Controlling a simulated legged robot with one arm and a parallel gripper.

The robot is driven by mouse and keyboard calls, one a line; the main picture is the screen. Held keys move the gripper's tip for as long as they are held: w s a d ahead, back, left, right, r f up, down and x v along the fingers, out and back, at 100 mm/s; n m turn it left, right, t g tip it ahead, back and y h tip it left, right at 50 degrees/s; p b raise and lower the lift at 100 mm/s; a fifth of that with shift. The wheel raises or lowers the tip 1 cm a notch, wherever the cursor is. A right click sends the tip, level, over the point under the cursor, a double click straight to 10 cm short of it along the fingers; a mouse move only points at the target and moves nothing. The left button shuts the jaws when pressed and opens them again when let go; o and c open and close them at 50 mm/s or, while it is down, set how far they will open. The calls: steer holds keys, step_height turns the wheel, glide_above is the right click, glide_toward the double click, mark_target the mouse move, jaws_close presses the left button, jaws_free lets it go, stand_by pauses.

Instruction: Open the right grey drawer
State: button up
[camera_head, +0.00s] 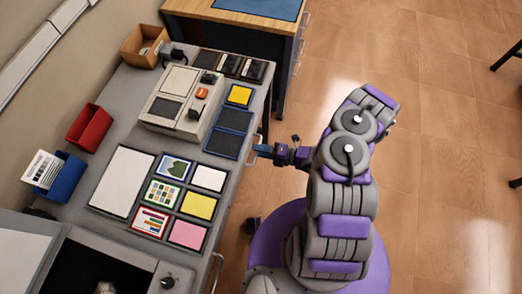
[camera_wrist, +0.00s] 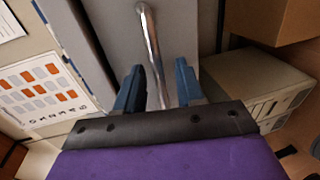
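In the wrist view a grey drawer front (camera_wrist: 185,25) carries a long metal bar handle (camera_wrist: 150,32). My gripper (camera_wrist: 159,75) is open, its two blue fingers on either side of the handle's lower part. Gaps show between the bar and both fingers, and I cannot tell whether either touches it. In the head view my gripper (camera_head: 263,151) is at the right edge of the grey workbench (camera_head: 118,98). The drawer fronts are mostly hidden there by the bench top. Another metal handle (camera_head: 216,272) shows lower along that edge.
The bench bears a beige device (camera_head: 160,112), a red bin (camera_head: 90,127), a blue bin (camera_head: 67,180) and several coloured panels. A wood-topped dark cabinet (camera_head: 283,50) stands beyond the bench. The tiled floor (camera_head: 440,150) to the right is mostly clear.

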jaws_close()
stand_by(0.4)
stand_by(0.4)
